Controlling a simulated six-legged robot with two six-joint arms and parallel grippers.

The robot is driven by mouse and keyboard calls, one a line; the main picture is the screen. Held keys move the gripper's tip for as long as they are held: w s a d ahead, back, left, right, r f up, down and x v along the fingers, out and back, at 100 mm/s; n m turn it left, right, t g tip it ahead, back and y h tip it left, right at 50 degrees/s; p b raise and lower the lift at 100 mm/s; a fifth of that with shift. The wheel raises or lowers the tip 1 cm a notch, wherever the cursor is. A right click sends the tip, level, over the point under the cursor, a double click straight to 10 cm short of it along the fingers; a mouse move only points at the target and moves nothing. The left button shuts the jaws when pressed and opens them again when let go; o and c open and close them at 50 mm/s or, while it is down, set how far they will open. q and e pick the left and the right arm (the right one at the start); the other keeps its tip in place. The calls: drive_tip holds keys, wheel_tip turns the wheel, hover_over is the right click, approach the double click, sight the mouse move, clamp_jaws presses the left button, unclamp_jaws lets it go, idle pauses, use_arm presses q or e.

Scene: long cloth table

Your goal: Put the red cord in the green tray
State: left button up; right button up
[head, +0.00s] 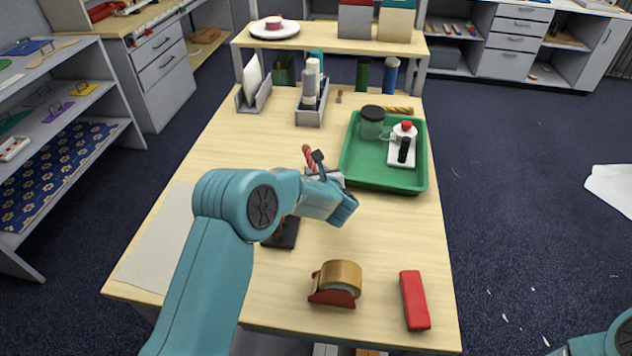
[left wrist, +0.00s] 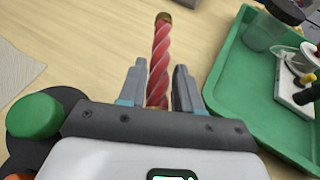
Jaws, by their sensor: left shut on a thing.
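The red cord (left wrist: 161,55) is a twisted red piece with a brownish end, seen between the fingers in the left wrist view. Its tip also shows in the head view (head: 307,154). My left gripper (left wrist: 158,82) is shut on the cord, just left of the tray in the head view. The lower part of the cord is hidden by the gripper. The green tray (head: 384,183) lies on the right side of the table, its near part bare. My right gripper is not in view; only a bit of my right arm shows at the bottom right corner.
In the tray are a dark-lidded jar (head: 371,123) and a white board (head: 402,152) with a red knob and black part. A tape dispenser (head: 337,283) and a red block (head: 414,300) lie nearer. A grey holder (head: 311,112) with bottles stands behind.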

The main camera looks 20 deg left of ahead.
use_arm(q)
drive_tip(key=shift+f, duration=2.25)
drive_tip(key=o, duration=1.1)
drive_tip(key=shift+c, duration=0.2)
